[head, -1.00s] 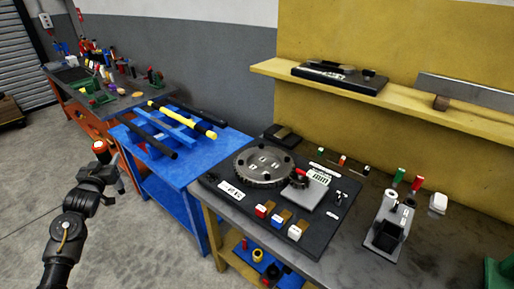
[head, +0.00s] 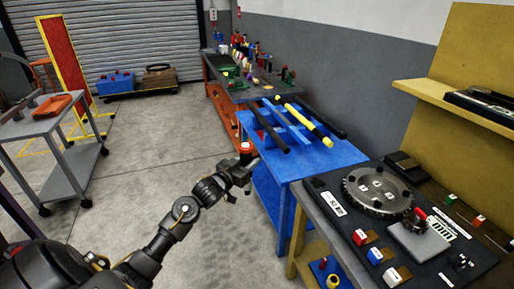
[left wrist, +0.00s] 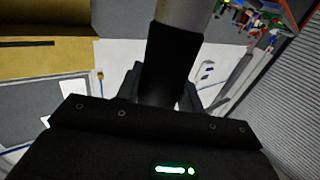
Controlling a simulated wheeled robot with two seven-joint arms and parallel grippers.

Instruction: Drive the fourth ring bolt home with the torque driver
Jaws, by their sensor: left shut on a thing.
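My left gripper (head: 243,168) is shut on a cylindrical tool, probably the torque driver (head: 246,148), whose red-orange and white end shows at the top in the head view. In the left wrist view its black grip and grey shaft (left wrist: 172,70) rise between the fingers. The gripper is in the air over the floor, left of the blue table and well away from the ring. The toothed grey ring (head: 378,192) lies on a black board (head: 325,186) at the right, with several dark spots on its face. I cannot tell which are bolts. My right gripper is out of view.
An orange bench (head: 222,103) with small items stands behind. A grey cart (head: 60,125) stands at the left. The floor (head: 150,150) between is open.

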